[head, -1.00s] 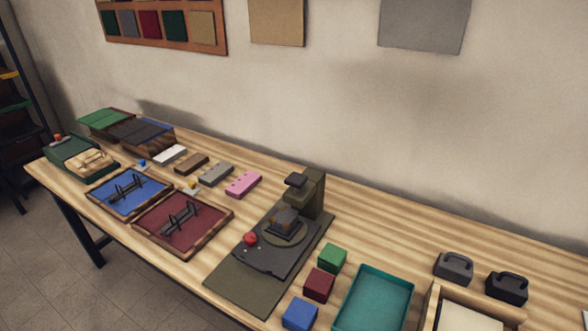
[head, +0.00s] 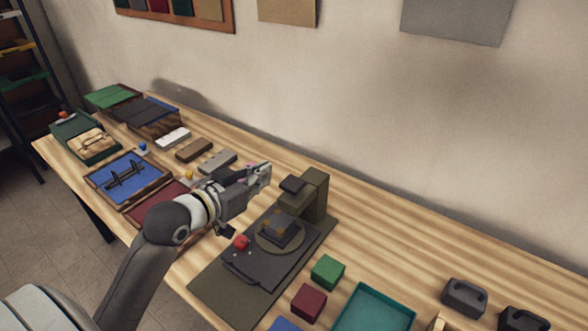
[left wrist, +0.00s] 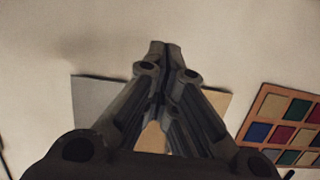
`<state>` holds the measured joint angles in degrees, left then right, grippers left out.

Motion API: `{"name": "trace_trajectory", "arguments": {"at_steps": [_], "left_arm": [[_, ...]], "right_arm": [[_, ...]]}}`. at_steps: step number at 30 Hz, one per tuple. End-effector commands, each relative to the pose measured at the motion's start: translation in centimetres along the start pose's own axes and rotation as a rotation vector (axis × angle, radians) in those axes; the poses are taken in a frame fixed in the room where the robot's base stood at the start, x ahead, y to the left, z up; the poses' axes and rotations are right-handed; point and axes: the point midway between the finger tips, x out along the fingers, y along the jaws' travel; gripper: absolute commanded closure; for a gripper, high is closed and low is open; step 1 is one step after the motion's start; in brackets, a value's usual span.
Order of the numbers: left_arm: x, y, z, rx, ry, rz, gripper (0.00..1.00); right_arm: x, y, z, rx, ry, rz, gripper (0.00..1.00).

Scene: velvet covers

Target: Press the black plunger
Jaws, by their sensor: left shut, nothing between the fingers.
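The press stands on the table as an olive base plate (head: 215,287) with an upright post (head: 316,200). A dark block, which looks like the black plunger (head: 293,185), juts from the top of the post. Below it a small dark stepped piece (head: 279,231) sits on a round disc, with a red knob (head: 241,242) in front. My left gripper (head: 264,174) is shut and empty, raised left of the plunger and apart from it. In the left wrist view its closed fingers (left wrist: 164,55) point at the wall. My right gripper is not in view.
Green (head: 327,272) and dark red (head: 309,302) blocks and a teal tray (head: 350,315) lie right of the press. A blue tray (head: 105,178) and several small bars lie left. Dark handled blocks (head: 464,297) stand at right. The table behind the press is clear.

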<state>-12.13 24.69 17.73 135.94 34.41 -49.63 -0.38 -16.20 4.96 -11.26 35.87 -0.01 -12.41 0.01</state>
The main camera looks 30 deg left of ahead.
Motion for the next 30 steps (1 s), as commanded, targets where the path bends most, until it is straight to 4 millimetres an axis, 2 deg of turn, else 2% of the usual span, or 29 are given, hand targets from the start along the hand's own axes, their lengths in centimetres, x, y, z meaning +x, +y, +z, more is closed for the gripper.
{"name": "trace_trajectory", "arguments": {"at_steps": [3, 7, 11, 13, 19, 28, 30], "left_arm": [[0.0, 0.0, 0.1, 0.000, -0.001, 0.000, 1.00], [0.1, 0.0, 0.1, -0.001, -0.003, 0.000, 1.00], [0.8, 0.0, 0.0, -0.003, -0.003, 0.000, 1.00], [1.6, 0.0, -0.1, -0.005, -0.003, 0.000, 1.00], [5.1, 0.0, -0.2, -0.004, -0.003, 0.001, 1.00], [10.2, 0.1, -0.1, -0.003, -0.005, 0.001, 1.00], [10.4, 0.1, 1.5, -0.004, -0.012, 0.000, 1.00]], "right_arm": [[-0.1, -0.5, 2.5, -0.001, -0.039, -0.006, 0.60], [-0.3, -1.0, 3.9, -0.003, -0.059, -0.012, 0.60], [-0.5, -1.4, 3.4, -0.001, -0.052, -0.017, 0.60], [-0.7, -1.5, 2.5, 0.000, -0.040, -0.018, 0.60], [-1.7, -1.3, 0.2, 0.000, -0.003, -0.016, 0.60], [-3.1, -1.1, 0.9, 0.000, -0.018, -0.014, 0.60], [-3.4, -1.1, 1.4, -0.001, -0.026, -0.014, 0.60]]}}
